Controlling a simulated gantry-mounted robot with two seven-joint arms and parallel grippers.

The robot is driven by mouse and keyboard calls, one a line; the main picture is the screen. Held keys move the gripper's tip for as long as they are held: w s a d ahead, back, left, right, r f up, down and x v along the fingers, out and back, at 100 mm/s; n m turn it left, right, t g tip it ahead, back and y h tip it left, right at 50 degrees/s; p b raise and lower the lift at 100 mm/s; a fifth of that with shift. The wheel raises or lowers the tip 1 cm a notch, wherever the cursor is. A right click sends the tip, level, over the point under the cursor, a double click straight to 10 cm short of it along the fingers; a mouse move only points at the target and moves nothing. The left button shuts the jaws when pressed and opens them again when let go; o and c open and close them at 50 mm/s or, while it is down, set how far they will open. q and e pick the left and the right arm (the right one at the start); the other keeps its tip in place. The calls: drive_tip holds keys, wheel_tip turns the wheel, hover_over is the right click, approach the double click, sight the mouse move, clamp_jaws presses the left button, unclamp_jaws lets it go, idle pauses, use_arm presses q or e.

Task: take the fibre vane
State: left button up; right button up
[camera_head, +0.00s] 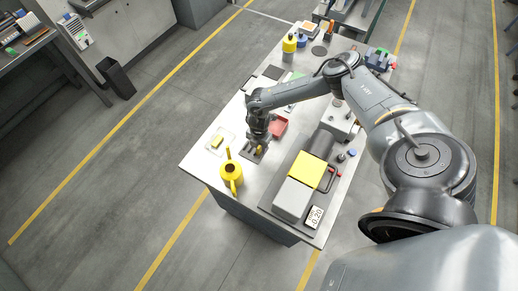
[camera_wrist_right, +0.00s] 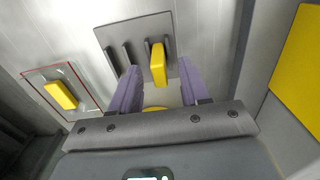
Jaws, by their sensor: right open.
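A yellow upright piece (camera_wrist_right: 158,62), which looks like the fibre vane, stands in a grey slotted rack (camera_wrist_right: 122,36) in the right wrist view. Dark grey upright pieces (camera_wrist_right: 127,54) stand beside it in the same rack. My right gripper (camera_wrist_right: 158,70) is open, its two purple fingers either side of the yellow piece's near end; I cannot tell whether they touch it. In the head view my right gripper (camera_head: 257,145) is low over the rack (camera_head: 250,155). A small yellow round part (camera_wrist_right: 155,108) shows between the finger bases, mostly hidden. My left gripper is not in view.
A clear plate (camera_wrist_right: 85,80) with a yellow block (camera_wrist_right: 61,95) lies left of the rack. A yellow oil can (camera_head: 231,174) stands near the bench's front. A red tray (camera_head: 279,128) lies behind the gripper. A grey and yellow pump unit (camera_head: 307,169) stands to the right.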

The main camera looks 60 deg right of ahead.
drive_tip(key=shift+f, duration=1.25)
clamp_jaws()
